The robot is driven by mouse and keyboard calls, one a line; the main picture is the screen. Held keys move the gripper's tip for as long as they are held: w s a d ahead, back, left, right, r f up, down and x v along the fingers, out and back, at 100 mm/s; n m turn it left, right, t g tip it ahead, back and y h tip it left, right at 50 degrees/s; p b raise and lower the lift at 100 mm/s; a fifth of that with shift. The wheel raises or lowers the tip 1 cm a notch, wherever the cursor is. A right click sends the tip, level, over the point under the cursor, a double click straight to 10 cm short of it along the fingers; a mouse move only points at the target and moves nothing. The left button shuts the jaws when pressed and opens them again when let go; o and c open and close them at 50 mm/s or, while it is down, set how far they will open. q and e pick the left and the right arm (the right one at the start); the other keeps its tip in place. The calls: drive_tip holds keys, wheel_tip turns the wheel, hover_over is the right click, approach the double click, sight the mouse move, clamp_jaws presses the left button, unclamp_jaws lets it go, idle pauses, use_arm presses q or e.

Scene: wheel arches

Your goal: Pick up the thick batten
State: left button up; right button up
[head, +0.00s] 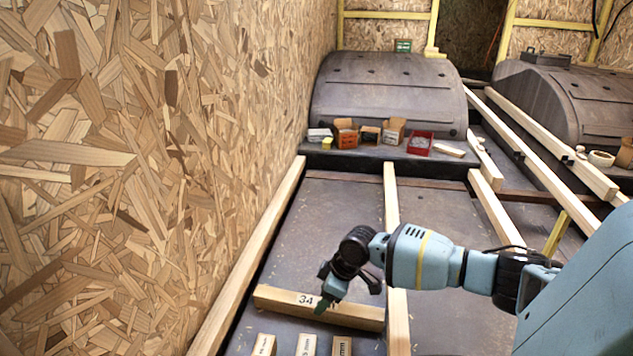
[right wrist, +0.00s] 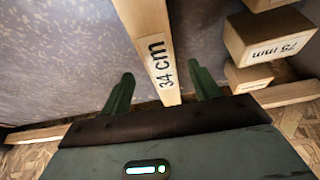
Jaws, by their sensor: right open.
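A pale wooden batten marked "34 cm" (head: 358,313) lies crosswise on the grey floor between two long timbers. It also shows in the right wrist view (right wrist: 146,22), where its lettered part runs between my fingers. My right gripper (head: 324,301) is over the batten's middle in the head view, by the number. In the right wrist view the right gripper (right wrist: 162,84) is open, one finger on each side of the batten, with gaps and nothing held. How far it is above the wood I cannot tell. My left gripper is in neither view.
Several short blocks (head: 306,345) stand close in front of the batten; one (right wrist: 270,42) reads "75 mm". A chipboard wall (head: 120,180) closes the left side. Long timbers (head: 391,205) run along the floor. Small boxes (head: 346,134) stand before a wheel arch (head: 390,95).

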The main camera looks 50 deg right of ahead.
sight(318, 302)
drive_tip(key=b+x, duration=0.2)
drive_tip(key=x, duration=0.2)
drive_tip(key=shift+a+f+b, duration=0.1)
drive_tip(key=shift+f+b, duration=0.2)
drive_tip(key=shift+f, duration=0.05)
drive_tip(key=shift+w+f, duration=0.2)
drive_tip(key=shift+r, duration=0.1)
drive_tip(key=shift+c, duration=0.4)
drive_tip(key=c, duration=1.2)
